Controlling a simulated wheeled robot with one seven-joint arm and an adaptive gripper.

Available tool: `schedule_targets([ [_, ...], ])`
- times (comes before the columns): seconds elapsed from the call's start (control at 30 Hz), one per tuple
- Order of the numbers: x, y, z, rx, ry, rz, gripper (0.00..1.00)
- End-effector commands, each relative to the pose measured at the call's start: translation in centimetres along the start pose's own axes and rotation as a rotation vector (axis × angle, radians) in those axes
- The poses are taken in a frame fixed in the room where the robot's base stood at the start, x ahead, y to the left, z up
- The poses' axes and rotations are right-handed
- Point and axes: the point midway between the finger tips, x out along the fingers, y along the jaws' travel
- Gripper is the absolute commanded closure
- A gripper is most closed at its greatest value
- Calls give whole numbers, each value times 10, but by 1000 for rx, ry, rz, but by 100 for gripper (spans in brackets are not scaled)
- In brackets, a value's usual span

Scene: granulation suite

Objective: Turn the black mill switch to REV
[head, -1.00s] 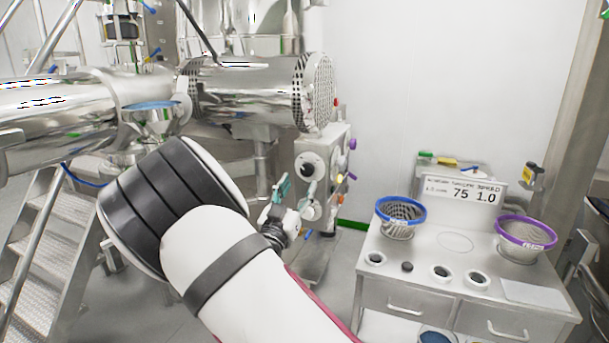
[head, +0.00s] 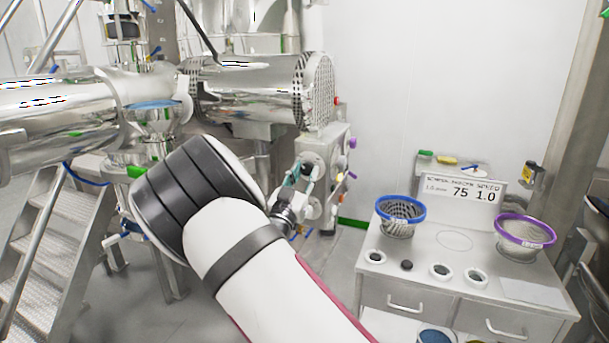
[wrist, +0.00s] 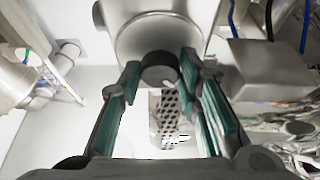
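The black mill switch (wrist: 160,69) is a dark round knob on a pale round plate (wrist: 158,38) of the mill's control box. In the wrist view it shows between the far ends of my gripper's two teal-padded fingers (wrist: 160,75). The fingers look open, one on each side of the knob, and I see no clear contact. In the head view my gripper (head: 297,174) is up at the front of the control box (head: 334,150), and it largely covers the switch. The switch's markings and its pointing direction cannot be read.
A steel bench (head: 450,262) on the right holds a blue-rimmed sieve (head: 401,210), a purple-rimmed sieve (head: 525,232) and a sign (head: 463,190). Steel steps (head: 50,240) stand at the left. Red, purple and yellow knobs stick out from the box's right side.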

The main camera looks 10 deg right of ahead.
Motion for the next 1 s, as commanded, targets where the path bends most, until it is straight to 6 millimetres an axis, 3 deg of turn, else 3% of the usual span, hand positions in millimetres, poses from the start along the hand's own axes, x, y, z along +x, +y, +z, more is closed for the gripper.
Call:
schedule_targets([
  [0.47,1,-2,1,125,-1,52,97],
  [1.0,1,-4,0,579,0,241,97],
])
